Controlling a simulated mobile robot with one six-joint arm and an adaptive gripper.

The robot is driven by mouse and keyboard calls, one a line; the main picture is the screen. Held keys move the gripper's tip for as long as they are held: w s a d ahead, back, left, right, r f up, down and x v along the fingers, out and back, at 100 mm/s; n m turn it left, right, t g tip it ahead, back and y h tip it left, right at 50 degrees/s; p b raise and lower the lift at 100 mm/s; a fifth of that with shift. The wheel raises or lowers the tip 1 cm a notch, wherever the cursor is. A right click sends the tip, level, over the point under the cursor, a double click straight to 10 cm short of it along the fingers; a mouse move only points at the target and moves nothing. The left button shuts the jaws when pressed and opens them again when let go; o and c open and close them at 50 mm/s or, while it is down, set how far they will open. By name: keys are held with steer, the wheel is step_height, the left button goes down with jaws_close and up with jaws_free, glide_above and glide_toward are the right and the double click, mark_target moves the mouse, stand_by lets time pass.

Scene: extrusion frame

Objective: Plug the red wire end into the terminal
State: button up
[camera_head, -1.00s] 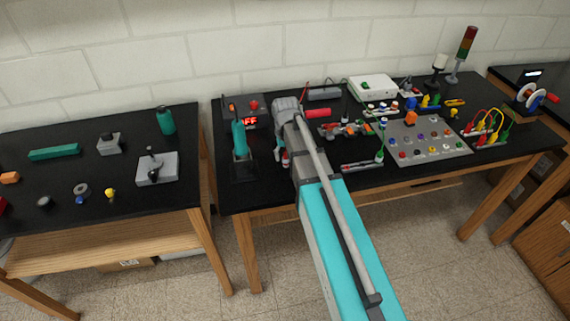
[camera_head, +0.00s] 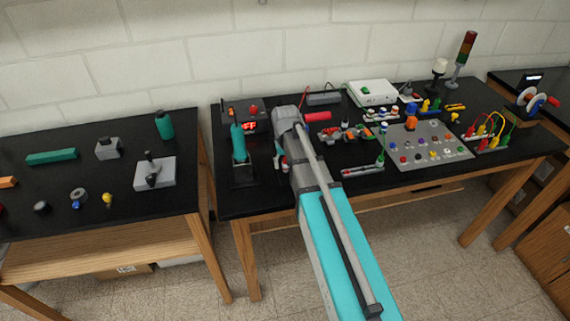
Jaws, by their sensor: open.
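A thin red wire (camera_head: 304,98) stands up at the back of the middle table, beside a long grey block (camera_head: 323,98). Its end is too small to make out, and I cannot tell which part is its terminal. Another wiring board (camera_head: 488,143) at the right has red, yellow and green wires looping up from it. My gripper (camera_head: 282,163) is mostly hidden behind my own arm, low over the table to the right of the teal tool on its black stand. It is open; I see nothing held in it.
A teal soldering-type tool (camera_head: 239,141) stands left of my arm, before a box with a red display (camera_head: 252,126). A red cylinder (camera_head: 317,117) and a component board (camera_head: 346,133) lie right. A grey button panel (camera_head: 430,154) is farther right. A gap separates the left table (camera_head: 110,208).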

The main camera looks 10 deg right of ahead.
stand_by(0.4)
jaws_close()
steer(key=shift+r+p, duration=0.35)
steer(key=shift+p, duration=0.05)
steer(key=shift+r+p, duration=2.45)
steer(key=shift+r, duration=0.2)
steer(key=shift+s, duration=0.15)
